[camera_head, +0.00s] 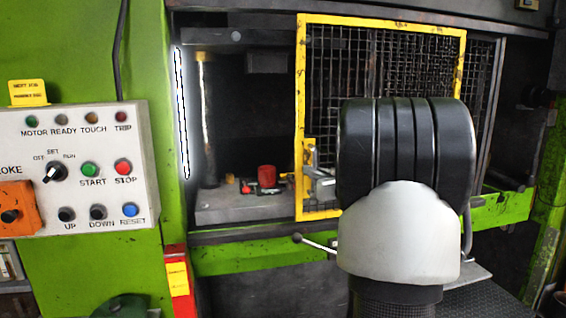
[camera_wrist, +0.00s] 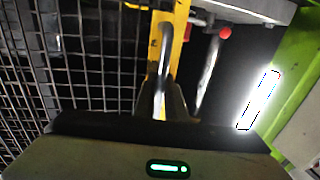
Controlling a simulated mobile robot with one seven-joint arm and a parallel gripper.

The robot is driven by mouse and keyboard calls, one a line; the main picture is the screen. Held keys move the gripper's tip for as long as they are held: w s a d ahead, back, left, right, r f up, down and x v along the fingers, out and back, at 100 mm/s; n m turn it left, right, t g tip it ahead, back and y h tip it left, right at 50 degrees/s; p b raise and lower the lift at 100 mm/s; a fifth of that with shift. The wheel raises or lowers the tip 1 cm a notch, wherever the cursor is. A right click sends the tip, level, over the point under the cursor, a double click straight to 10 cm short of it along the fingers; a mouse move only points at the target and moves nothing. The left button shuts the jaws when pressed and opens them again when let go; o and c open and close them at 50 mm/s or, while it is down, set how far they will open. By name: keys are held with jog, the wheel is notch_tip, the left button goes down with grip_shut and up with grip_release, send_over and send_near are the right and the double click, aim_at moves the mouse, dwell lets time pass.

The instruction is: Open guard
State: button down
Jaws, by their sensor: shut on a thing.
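The guard (camera_head: 385,23) is a yellow frame with dark wire mesh on the front of the press. It stands right of the press opening, and the left part of the opening is uncovered. Its metal handle (camera_wrist: 163,55) is on the yellow left upright, which also shows in the wrist view (camera_wrist: 183,28). My gripper (camera_wrist: 170,100) is shut on the handle. In the head view my arm hides the lower right of the guard and most of my gripper.
A red cylindrical thing (camera_head: 267,176) sits on the press bed (camera_head: 222,207) in the uncovered opening. A bright light strip (camera_head: 182,115) runs along the opening's left edge. A control panel (camera_head: 80,170) is at the left. A ball-ended lever (camera_head: 297,238) sticks out below the guard.

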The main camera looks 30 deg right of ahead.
jog(key=s+d+p, duration=0.2)
jog(key=d, duration=0.8)
jog(key=shift+s+p, duration=0.35)
jog(key=shift+s, duration=0.05)
jog(key=shift+r, duration=0.1)
jog(key=c, duration=1.8)
grip_release()
jog(key=s, duration=0.5)
jog(key=s+a+b, duration=0.1)
jog(key=s, duration=1.1)
jog(key=shift+s+a+b, duration=0.2)
jog(key=shift+a+b, duration=0.05)
jog(key=shift+b, duration=0.1)
